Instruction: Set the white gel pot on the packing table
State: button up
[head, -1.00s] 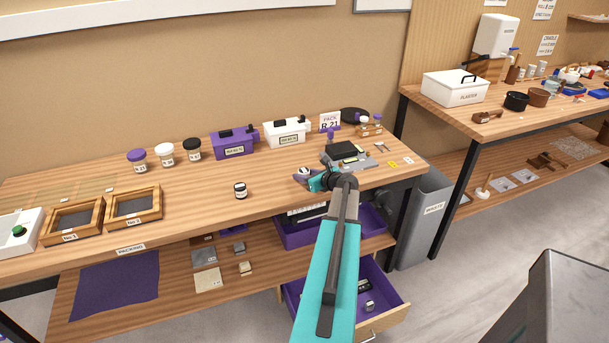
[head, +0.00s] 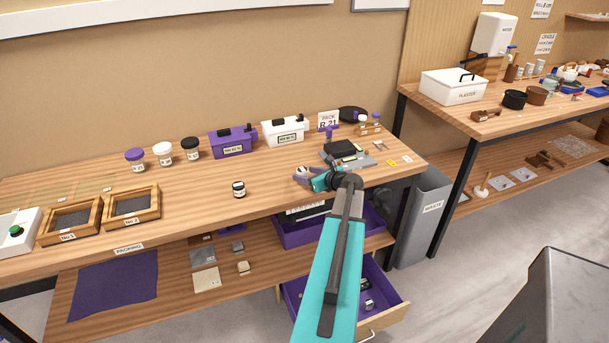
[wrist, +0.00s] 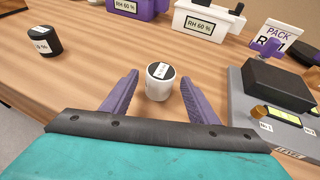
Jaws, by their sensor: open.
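The white gel pot (wrist: 159,88), a small white cylinder with a dark top and a white label, stands upright on the wooden packing table (head: 200,205). My gripper (wrist: 160,77) is open. Its two purple fingers are on either side of the pot, with a visible gap on each side. In the head view, my gripper (head: 302,176) is low over the right half of the table, and the pot is mostly hidden there by the fingers. A black pot with a white label (wrist: 43,41) stands apart to the left; it also shows in the head view (head: 239,189).
A grey scale-like device (wrist: 270,110) with a dark block is close on the right. A white box (head: 285,131), a purple box (head: 232,142) and jars line the back. Framed trays (head: 133,206) sit at left. Bare table lies between them.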

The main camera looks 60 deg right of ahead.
jog(key=b+v, duration=0.1)
jog(key=v, duration=0.8)
jog(key=shift+s+r, duration=0.1)
dwell(0.7)
